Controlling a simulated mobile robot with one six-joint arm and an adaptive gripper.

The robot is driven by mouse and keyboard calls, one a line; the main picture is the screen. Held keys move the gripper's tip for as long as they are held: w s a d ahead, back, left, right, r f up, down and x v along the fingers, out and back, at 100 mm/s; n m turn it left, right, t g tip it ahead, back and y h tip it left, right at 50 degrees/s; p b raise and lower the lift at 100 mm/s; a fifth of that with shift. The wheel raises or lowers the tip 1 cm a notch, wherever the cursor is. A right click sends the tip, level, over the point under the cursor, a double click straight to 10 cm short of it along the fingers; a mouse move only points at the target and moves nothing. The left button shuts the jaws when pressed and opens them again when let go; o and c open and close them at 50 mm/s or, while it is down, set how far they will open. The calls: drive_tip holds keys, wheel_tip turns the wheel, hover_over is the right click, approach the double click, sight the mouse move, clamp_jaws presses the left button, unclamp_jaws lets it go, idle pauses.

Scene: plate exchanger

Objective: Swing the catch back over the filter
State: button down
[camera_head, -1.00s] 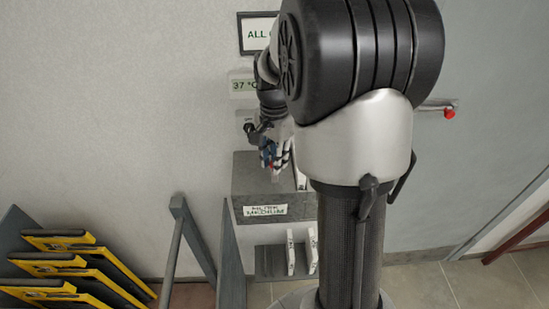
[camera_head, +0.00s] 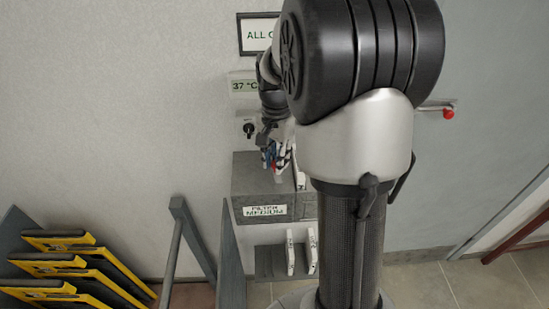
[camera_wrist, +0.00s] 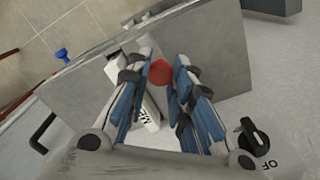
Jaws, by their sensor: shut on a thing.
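A red round knob (camera_wrist: 161,72), which looks like the catch's handle, sits between the fingertips of my gripper (camera_wrist: 160,78) in the wrist view. My gripper is closed on it. The catch's arm is mostly hidden by the fingers. A white filter (camera_wrist: 151,118) with letters starting "ME" shows partly between and behind the fingers. The grey housing (camera_wrist: 205,50) surrounds this spot. In the head view my gripper (camera_head: 276,158) is at the top of the grey housing (camera_head: 243,178), and a white edge shows to its right. I cannot tell whether the catch lies over the filter.
A "FILTER MEDIUM" label (camera_head: 264,211) is on the housing front. White filters (camera_head: 290,252) stand on a low shelf. A black dial (camera_head: 248,128) is on the wall above. A grey frame (camera_head: 181,245) and yellow-edged plates (camera_head: 70,262) stand at left. A red-ended handle (camera_head: 448,113) is at right.

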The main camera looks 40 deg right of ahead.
drive_tip(key=w+d+n+p, duration=0.1)
drive_tip(key=d+n, duration=0.4)
drive_tip(key=n, duration=1.1)
drive_tip(key=shift+w+d+n+p, duration=0.3)
drive_tip(key=shift+w+d+p, duration=0.1)
drive_tip(key=shift+p, duration=0.5)
drive_tip(key=c, duration=1.4)
unclamp_jaws()
drive_tip(key=shift+o, duration=0.2)
wheel_tip(320, 180, up, 12)
